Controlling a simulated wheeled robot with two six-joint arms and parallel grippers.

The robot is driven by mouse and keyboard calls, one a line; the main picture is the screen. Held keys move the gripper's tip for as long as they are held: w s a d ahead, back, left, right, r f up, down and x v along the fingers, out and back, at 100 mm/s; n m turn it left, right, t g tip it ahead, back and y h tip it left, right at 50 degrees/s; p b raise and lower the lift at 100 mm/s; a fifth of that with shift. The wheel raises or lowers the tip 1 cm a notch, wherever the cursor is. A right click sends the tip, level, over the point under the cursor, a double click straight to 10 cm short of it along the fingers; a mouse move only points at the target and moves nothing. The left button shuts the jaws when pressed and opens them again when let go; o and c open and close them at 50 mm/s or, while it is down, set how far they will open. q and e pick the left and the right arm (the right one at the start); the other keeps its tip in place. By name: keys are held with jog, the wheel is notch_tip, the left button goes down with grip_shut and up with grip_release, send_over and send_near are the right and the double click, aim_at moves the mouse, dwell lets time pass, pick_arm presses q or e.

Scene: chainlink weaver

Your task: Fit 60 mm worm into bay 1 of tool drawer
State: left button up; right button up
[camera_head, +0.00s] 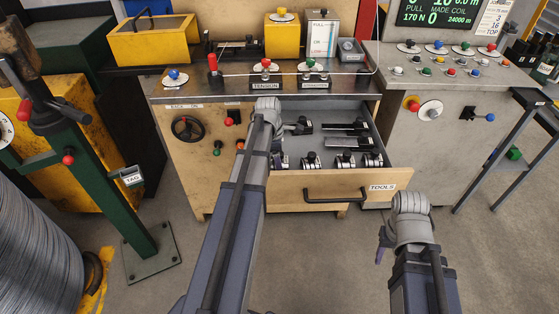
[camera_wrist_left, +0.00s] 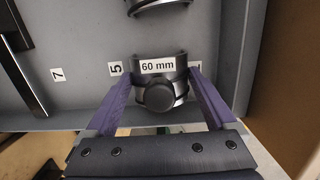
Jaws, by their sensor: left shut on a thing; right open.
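In the left wrist view, my left gripper (camera_wrist_left: 157,84) is shut on the 60 mm worm (camera_wrist_left: 175,75), a dark ring-shaped piece with a round knob and a white "60 mm" label. It is over the tool drawer (camera_wrist_left: 85,30), between a "5" label and a partly covered label that looks like "1". I cannot tell whether the worm touches the floor. In the head view, the open drawer (camera_head: 338,187) has the wrist of my left arm above its left end, hiding part of it. My right gripper (camera_head: 384,243) is open, outside the drawer at lower right.
Several other dark ring pieces (camera_head: 344,161) sit along the drawer's front, and one shows in the wrist view (camera_wrist_left: 158,5). Dark bars (camera_head: 345,126) lie behind them. The drawer's handle (camera_head: 335,197) projects forward. A wooden side (camera_wrist_left: 278,80) is close to the right finger.

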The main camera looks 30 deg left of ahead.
pick_arm(q)
jog(key=o, duration=1.5)
jog(key=shift+r, duration=0.15)
notch_tip(320, 180, up, 8)
jog(key=p, duration=0.8)
